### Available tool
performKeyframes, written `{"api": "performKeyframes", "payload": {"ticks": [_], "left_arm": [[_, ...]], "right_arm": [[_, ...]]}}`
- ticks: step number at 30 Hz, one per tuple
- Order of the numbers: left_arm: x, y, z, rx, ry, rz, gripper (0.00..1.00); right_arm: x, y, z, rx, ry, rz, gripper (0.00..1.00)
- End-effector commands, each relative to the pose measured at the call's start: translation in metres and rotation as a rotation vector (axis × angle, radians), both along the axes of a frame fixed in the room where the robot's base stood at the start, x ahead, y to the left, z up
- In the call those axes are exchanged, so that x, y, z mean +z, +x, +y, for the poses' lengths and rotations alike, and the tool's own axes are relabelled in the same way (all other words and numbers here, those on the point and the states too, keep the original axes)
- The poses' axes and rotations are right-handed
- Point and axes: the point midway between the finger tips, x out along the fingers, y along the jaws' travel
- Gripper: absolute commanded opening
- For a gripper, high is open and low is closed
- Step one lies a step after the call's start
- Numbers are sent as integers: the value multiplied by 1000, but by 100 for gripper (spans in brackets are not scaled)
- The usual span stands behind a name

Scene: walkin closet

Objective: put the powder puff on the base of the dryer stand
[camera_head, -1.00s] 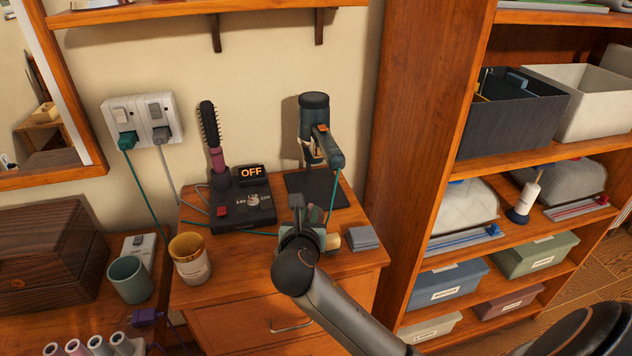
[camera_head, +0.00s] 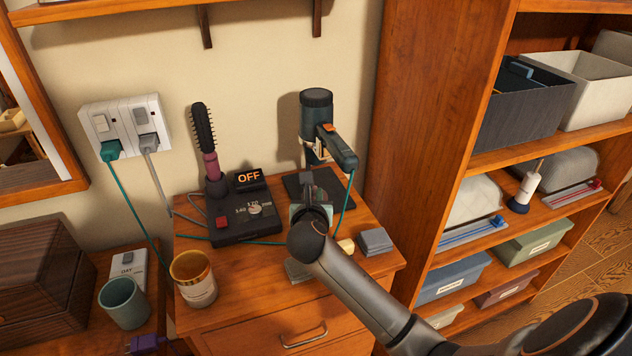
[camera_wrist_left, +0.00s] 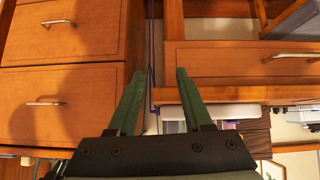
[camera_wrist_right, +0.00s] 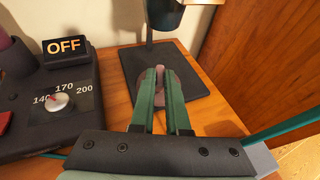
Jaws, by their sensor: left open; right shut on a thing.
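The powder puff shows as a mauve piece (camera_wrist_right: 160,77) between the fingertips of my right gripper (camera_wrist_right: 161,84), which is shut on it. The puff is over the near part of the dryer stand's base in the right wrist view; I cannot tell whether it touches. The base is a flat dark plate (camera_wrist_right: 198,78), also in the head view (camera_head: 338,188). The hair dryer (camera_head: 316,118) is on the stand above it. My right gripper (camera_head: 308,190) hides the puff in the head view. My left gripper (camera_wrist_left: 155,78) is open and empty, facing drawers.
A black hot-brush station (camera_head: 245,222) with a brush (camera_head: 207,140) and OFF sign stands left of the base. A tan cup (camera_head: 194,280) and grey blocks (camera_head: 375,242) are on the cabinet top. A teal cable (camera_head: 347,200) hangs near the right gripper.

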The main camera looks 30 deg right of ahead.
Motion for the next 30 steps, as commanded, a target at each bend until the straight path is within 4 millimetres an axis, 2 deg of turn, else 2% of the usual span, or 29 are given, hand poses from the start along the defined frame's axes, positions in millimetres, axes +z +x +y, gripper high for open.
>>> {"api": "performKeyframes", "payload": {"ticks": [1, 6, 12, 17, 25, 30], "left_arm": [[-1, 0, 0, 0, 0, 0, 50], [-2, 0, 0, 0, 0, 1, 50], [-4, 0, 0, 0, 0, 1, 50], [-4, 0, 0, 0, 0, 1, 50], [-9, 0, 0, 0, 0, 0, 50], [-9, 0, 0, 0, 0, 0, 50]], "right_arm": [[1, 12, -9, -3, 0, -2, 0], [1, 47, -34, -2, 0, -1, 0], [0, 72, -52, -1, 0, 0, 0], [-2, 78, -57, 1, 1, 1, 0], [-35, 77, -56, 1, 2, 2, 0], [-35, 77, -56, 2, 1, -1, 0]]}}
